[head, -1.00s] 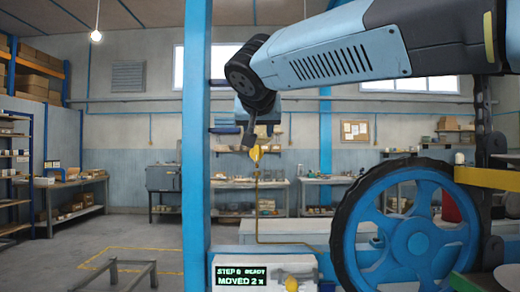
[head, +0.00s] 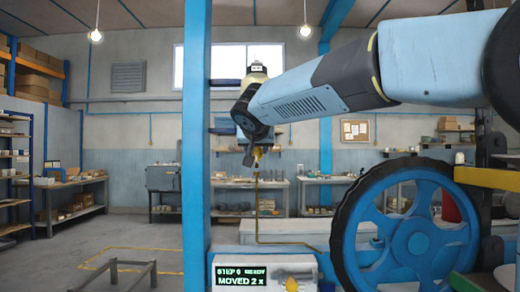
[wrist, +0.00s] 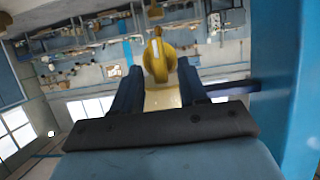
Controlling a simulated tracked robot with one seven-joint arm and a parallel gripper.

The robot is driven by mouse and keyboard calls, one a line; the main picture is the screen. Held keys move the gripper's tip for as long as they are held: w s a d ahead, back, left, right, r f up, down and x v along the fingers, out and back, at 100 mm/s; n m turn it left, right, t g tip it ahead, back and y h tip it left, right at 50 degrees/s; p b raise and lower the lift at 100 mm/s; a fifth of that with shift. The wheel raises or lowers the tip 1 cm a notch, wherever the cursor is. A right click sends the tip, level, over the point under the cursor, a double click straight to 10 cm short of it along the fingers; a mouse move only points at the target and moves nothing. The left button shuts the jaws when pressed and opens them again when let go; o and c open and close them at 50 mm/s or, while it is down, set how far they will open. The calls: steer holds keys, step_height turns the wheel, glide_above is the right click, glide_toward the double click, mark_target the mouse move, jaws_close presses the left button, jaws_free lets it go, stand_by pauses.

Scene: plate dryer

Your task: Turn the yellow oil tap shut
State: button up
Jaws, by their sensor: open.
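The yellow oil tap (head: 257,152) sits at the top of a thin brass pipe (head: 257,205), just right of the blue post. In the wrist view the tap (wrist: 158,58) shows between and just beyond the fingertips. My gripper (wrist: 158,78) is open, one finger on each side of the tap's line. I cannot tell whether either finger touches it. In the head view my gripper (head: 250,156) is small and dark, and partly overlaps the tap. A cream and yellow vessel (head: 257,72) shows above my wrist, partly hidden by it.
The blue post (head: 196,150) stands close on the left of my gripper. A large blue wheel with a dark rim (head: 345,215) stands at right. A white display box (head: 240,262) reads "MOVED 2 x" below. Open floor lies at left.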

steer(key=shift+w+f, duration=0.15)
steer(key=shift+w, duration=0.2)
